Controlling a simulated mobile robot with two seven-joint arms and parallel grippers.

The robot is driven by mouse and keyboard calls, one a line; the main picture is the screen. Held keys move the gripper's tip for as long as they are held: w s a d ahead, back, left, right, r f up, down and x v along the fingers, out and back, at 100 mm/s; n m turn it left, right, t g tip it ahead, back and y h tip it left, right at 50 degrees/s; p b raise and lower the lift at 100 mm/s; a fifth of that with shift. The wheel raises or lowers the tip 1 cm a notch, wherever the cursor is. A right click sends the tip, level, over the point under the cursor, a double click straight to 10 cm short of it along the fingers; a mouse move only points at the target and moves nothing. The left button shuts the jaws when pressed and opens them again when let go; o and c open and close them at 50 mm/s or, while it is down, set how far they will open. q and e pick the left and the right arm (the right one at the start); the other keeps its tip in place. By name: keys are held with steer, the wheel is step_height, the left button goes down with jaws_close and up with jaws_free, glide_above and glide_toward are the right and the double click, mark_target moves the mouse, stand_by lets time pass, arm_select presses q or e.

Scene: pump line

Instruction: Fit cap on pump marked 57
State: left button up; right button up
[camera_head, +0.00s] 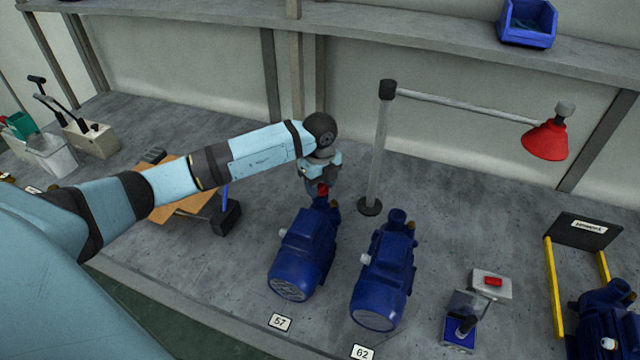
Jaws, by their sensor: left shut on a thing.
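The blue pump marked 57 (304,255) stands on the grey bench in the middle of the head view, behind its label 57 (280,322). My left gripper (322,184) points down at the pump's far, upper end. It is shut on a small red cap (323,191), mostly hidden by the fingers. The cap is at the top of the pump's port; I cannot tell whether it touches or sits just above. My right gripper is not in view.
A similar blue pump (386,275), labelled 62 (362,352), stands close on the right. A lamp post (380,150) rises behind, with a red shade (545,141). A red-button box (492,283) and a yellow frame (554,290) are at right. Bare bench lies between lamp and frame.

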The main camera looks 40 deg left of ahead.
arm_select(q)
steer(key=shift+f, duration=0.5)
steer(key=o, duration=1)
steer(key=shift+c, duration=0.2)
steer(key=shift+r, duration=0.15)
steer(key=shift+r+p, duration=1.85)
steer(key=shift+r, duration=1.1)
steer(key=shift+r, duration=0.35)
step_height(320, 180, up, 13)
steer(key=b, duration=0.2)
